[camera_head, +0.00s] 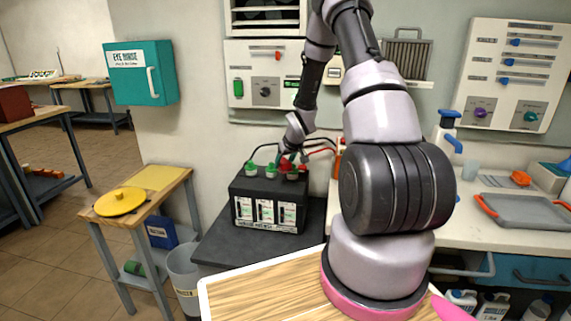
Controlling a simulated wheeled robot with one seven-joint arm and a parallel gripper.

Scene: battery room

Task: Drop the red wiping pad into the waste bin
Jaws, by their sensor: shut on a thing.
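My gripper (288,157) is small in the head view, over the top of the black battery (268,205). It is shut on a small red thing (286,165), which I take to be the red wiping pad. The thing is partly hidden by the fingers, and I cannot tell whether it touches the battery top. The waste bin (186,285) is a grey-white bin with a label, standing on the floor at lower left, below and left of the gripper. Its inside is mostly hidden.
The battery stands on a dark bench (225,240), with green and red caps and cables on top. A yellow-topped side table (160,178) with a yellow round lid (120,200) stands left of the bin. A teal eye-wash box (140,73) hangs on the wall.

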